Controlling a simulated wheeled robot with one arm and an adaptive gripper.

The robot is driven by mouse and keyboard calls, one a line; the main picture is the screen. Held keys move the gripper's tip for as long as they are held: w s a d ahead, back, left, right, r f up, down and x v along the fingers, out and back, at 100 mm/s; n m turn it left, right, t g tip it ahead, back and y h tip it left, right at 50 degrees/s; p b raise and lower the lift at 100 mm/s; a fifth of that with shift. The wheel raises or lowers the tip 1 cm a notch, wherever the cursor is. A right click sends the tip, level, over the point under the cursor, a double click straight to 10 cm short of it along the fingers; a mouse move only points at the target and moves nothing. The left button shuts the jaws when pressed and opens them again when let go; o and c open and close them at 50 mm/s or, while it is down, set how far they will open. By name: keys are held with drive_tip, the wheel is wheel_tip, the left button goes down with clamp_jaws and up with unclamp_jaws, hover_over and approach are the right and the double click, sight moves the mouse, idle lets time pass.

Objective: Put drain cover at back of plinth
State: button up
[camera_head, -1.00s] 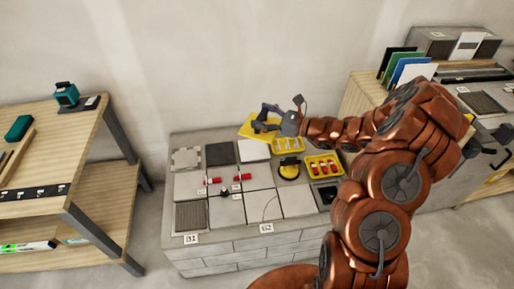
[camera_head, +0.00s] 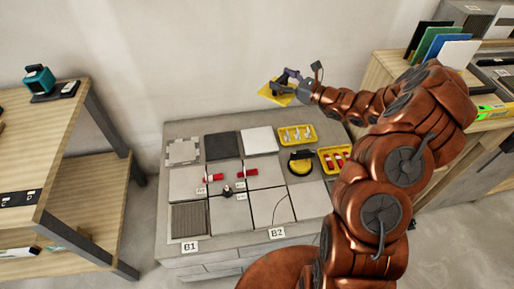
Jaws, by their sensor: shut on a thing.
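My gripper (camera_head: 282,82) is shut on a flat yellow plate (camera_head: 274,93), seen past the far edge of the plinth (camera_head: 175,129) and apart from it in the picture. The fingers partly hide the plate. I cannot tell whether it is the drain cover. A grey ribbed square (camera_head: 189,219) that looks like a grate lies in the plinth's front left corner, away from my gripper. The back strip of the plinth behind the tiles is bare.
Tiles cover the plinth's left and middle, with red-and-white pieces on them. A yellow tray of clips (camera_head: 296,135), a round yellow-and-black tool (camera_head: 300,162) and a yellow tray of red pieces (camera_head: 336,159) stand right. Wooden benches flank the plinth. My arm hides its right front.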

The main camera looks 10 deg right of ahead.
drive_tip(key=w+d+f+m+t+h+b, duration=0.2)
drive_tip(key=w+d+f+h+b, duration=0.1)
drive_tip(key=d+f+b, duration=0.4)
drive_tip(key=w+d+f+m+t+h+b, duration=0.2)
drive_tip(key=w+d+f+m+h+b, duration=0.15)
drive_tip(key=d+f+b, duration=0.4)
drive_tip(key=m+h+b, duration=0.3)
drive_tip(key=h+b, duration=0.3)
drive_tip(key=b, duration=1)
hover_over(329, 131)
wheel_tip(329, 131, down, 7)
wheel_tip(329, 131, down, 10)
drive_tip(key=b, duration=0.3)
drive_tip(key=shift+b, duration=0.3)
drive_tip(key=shift+a+f, duration=0.1)
drive_tip(key=shift+f, duration=0.05)
drive_tip(key=shift+f, duration=0.6)
drive_tip(key=o, duration=1)
drive_tip(key=shift+o, duration=0.2)
drive_tip(key=shift+r, duration=0.1)
